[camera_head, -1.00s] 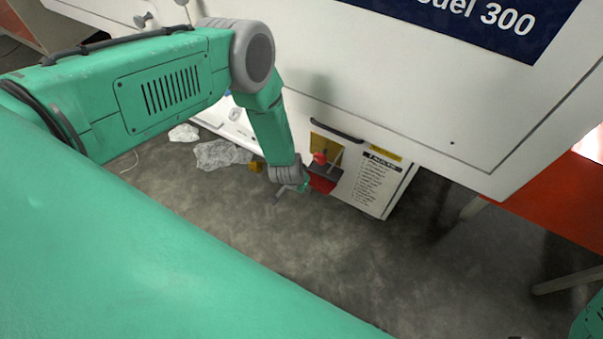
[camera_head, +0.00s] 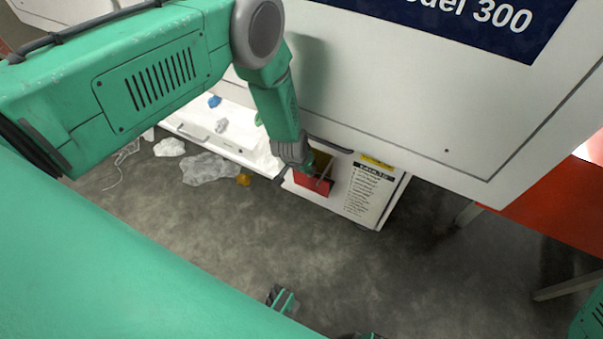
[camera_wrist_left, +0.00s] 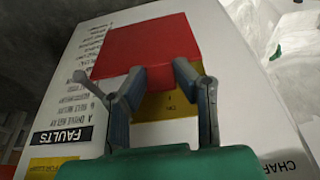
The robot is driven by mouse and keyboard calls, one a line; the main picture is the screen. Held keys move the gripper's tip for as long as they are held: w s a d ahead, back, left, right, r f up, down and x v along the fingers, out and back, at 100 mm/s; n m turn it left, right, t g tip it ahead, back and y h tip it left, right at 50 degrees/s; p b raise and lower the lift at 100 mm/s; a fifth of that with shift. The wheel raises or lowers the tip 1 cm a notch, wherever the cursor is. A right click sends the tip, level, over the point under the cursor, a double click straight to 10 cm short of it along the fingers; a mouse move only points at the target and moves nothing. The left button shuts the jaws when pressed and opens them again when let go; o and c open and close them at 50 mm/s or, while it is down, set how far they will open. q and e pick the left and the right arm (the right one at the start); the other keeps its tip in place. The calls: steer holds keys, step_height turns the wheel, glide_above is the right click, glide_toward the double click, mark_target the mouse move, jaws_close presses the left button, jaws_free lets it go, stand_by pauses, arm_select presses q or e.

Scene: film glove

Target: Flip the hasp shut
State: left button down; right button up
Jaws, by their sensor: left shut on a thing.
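The hasp looks like a red plate on the front of a low white cabinet; it shows in the head view (camera_head: 313,184) and, larger, in the left wrist view (camera_wrist_left: 145,45). A yellow plate (camera_wrist_left: 165,105) lies beside it, partly hidden by the fingers. My left gripper (camera_head: 318,172) is at the hasp. In the left wrist view its two fingers (camera_wrist_left: 160,78) reach the red plate's near edge and are shut on it; the exact contact is hard to see. Grey and green parts, probably of my right gripper (camera_head: 283,299), show at the bottom edge of the head view, mostly cut off.
A FAULTS label (camera_head: 369,190) is on the cabinet front. A large white panel (camera_head: 400,100) overhangs the cabinet. Crumpled clear film (camera_head: 210,168) and a small yellow object (camera_head: 243,180) lie to the left. The grey floor (camera_head: 200,225) in front is mostly clear.

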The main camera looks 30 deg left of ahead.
arm_select(q)
steer(key=shift+w+r, duration=0.25)
steer(key=shift+w, duration=0.3)
steer(key=c, duration=1.3)
jaws_free()
steer(key=shift+s+f, duration=0.1)
steer(key=shift+s, duration=0.05)
steer(key=shift+s, duration=0.1)
steer(key=s+r, duration=0.1)
steer(key=s, duration=0.3)
steer(key=s+r, duration=0.2)
steer(key=s, duration=0.3)
steer(key=s+r, duration=0.1)
steer(key=s, duration=0.3)
steer(key=shift+s+a+r, duration=0.25)
steer(key=shift+r, duration=0.05)
